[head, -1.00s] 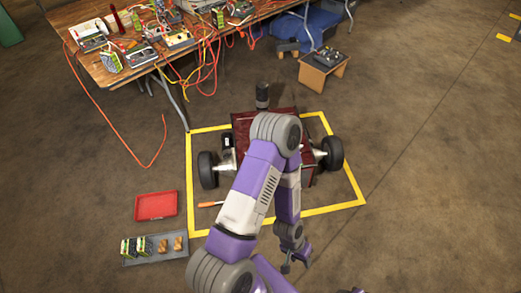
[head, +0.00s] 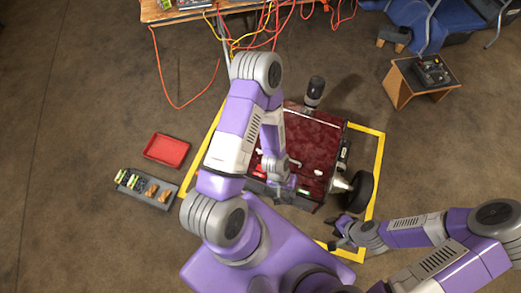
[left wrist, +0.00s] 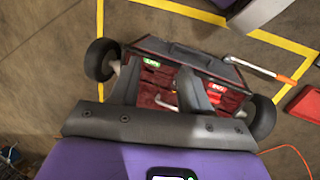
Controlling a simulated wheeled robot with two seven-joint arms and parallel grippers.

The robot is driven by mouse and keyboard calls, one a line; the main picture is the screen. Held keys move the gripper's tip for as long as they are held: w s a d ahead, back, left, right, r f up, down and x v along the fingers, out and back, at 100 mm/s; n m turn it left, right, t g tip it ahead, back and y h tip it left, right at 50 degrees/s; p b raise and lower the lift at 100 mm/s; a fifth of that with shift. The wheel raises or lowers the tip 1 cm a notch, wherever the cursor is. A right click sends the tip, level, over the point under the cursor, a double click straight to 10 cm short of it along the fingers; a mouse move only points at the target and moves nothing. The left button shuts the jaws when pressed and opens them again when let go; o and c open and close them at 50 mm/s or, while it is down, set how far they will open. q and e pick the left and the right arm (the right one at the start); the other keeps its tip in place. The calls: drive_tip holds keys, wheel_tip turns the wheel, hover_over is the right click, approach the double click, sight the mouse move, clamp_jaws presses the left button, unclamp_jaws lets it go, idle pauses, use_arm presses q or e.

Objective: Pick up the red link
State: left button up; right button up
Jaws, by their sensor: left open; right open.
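A small red piece with white marks, which looks like the red link (left wrist: 217,87), sits in the open bay of the dark red wheeled chassis (head: 318,140). It lies just right of the right finger in the left wrist view. A small green piece (left wrist: 151,62) shows between the fingers, further in. My left gripper (left wrist: 160,72) is open and empty, over the chassis bay; it also shows in the head view (head: 284,190), partly hidden by my arm. My right gripper (head: 338,232) is open, near the chassis's lower right wheel, apart from the link.
A red tray (head: 166,138) and a grey tray (head: 135,190) with green and brown parts lie left of the yellow floor frame (head: 377,160). A dark cylinder (head: 315,90) stands at the chassis's far side. A small wooden stand (head: 405,90) is at right, a cluttered table behind.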

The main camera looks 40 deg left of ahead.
use_arm(q)
drive_tip(key=w+a+f+n+g+y, duration=0.2)
drive_tip(key=w+a+f+n+y, duration=0.15)
drive_tip(key=a+f+n, duration=0.85)
drive_tip(key=n+t+b, duration=0.1)
drive_tip(key=n, duration=0.4)
hover_over(261, 166)
drive_tip(key=f, duration=0.6)
drive_tip(key=shift+s+d+f, duration=0.1)
drive_tip(key=shift+d+f, duration=0.2)
drive_tip(key=shift+f, duration=0.1)
drive_tip(key=shift+t, duration=0.3)
drive_tip(key=f+b, duration=0.2)
drive_tip(key=f, duration=0.5)
drive_tip(key=shift+a+b, duration=0.2)
drive_tip(key=shift+b, duration=0.2)
drive_tip(key=shift+f, duration=0.45)
clamp_jaws()
